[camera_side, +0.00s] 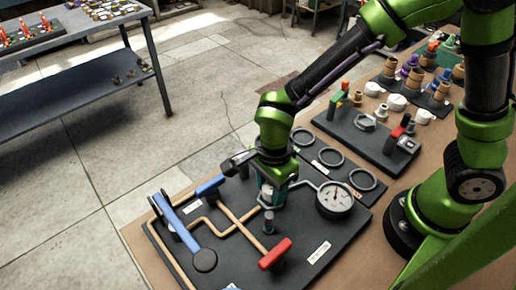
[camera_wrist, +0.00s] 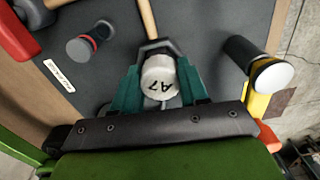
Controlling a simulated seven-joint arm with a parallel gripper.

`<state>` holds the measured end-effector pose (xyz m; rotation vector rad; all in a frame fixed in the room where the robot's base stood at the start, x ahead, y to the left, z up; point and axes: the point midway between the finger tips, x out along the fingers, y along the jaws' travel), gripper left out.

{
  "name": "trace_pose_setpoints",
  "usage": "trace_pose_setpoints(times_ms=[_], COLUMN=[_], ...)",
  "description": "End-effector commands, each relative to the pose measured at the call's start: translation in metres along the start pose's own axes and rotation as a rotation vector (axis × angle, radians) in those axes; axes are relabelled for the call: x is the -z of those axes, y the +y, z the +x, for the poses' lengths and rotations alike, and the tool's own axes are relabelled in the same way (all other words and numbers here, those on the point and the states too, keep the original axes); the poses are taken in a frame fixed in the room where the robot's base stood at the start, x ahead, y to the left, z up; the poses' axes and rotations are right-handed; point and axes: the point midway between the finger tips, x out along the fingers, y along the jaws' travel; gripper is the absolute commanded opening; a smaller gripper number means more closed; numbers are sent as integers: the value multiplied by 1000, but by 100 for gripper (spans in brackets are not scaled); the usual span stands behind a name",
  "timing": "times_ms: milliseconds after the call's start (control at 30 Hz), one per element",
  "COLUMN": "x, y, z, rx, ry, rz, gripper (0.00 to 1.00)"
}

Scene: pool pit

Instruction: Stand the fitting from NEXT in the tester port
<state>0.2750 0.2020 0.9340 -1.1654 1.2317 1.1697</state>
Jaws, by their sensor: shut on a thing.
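My gripper (camera_wrist: 160,88) points down over the dark tester board (camera_side: 225,258). Its teal fingers are shut on a fitting (camera_wrist: 159,70) with a pale round top marked A7. In the side view my gripper (camera_side: 268,194) is between the gauge and the blue handle, and its fingers mostly hide the fitting. A dark angular collar (camera_wrist: 152,46) shows just beyond the fitting in the wrist view, at the end of a tan pipe. I cannot tell whether the fitting is inside the port or above it.
The gauge (camera_side: 335,199) stands right of my gripper. A short grey peg (camera_side: 268,223) stands in front. The red handle (camera_side: 276,253) and blue lever (camera_side: 180,222) stick up nearby. Behind are a strip with several rings (camera_side: 330,157) and a dark board (camera_side: 366,139) with parts.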

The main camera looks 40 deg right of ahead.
Motion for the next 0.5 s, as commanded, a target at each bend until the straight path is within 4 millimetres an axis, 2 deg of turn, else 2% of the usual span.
trace_pose_setpoints(times_ms=[233, 267, 433, 500], x=[0, 0, 0, 0], y=[0, 0, 0, 0], z=[1, 1, 1, 1], rx=[0, 0, 0, 0], ry=[0, 0, 0, 0], rz=[0, 0, 0, 0], gripper=[12, 48, 73, 73])
